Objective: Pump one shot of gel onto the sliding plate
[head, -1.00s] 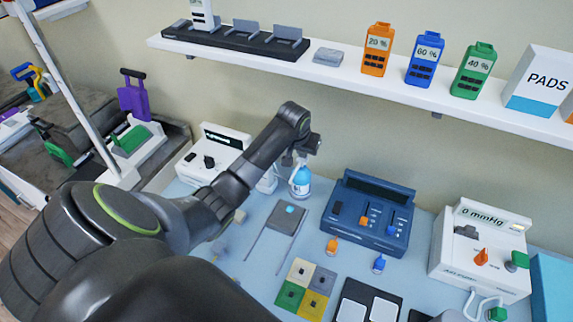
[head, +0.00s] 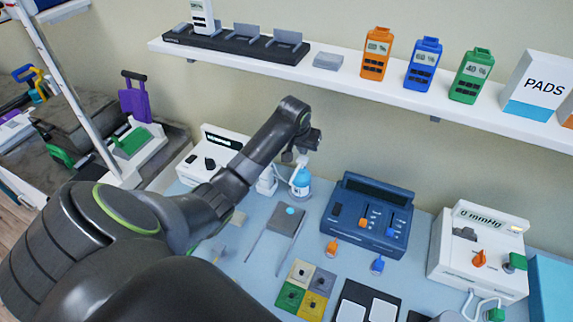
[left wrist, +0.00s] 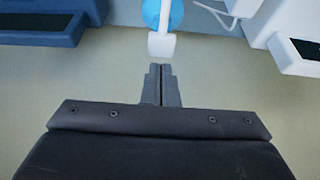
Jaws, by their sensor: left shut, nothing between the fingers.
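The gel bottle (head: 300,181) is light blue with a white pump top and stands upright at the back of the blue table. In the left wrist view its white pump spout (left wrist: 161,46) lies just beyond my left fingertips (left wrist: 161,70). My left gripper (head: 301,157) is shut and empty, close above the pump; I cannot tell whether they touch. The sliding plate (head: 281,227) is a dark grey square on two thin rails, in front of the bottle. A round light-blue spot (head: 290,210) shows on it. My right gripper is not in view.
A blue slider console (head: 366,214) stands right of the bottle and a white device (head: 212,150) left of it. Coloured square pads (head: 307,289) lie in front. A shelf (head: 460,114) runs above along the wall.

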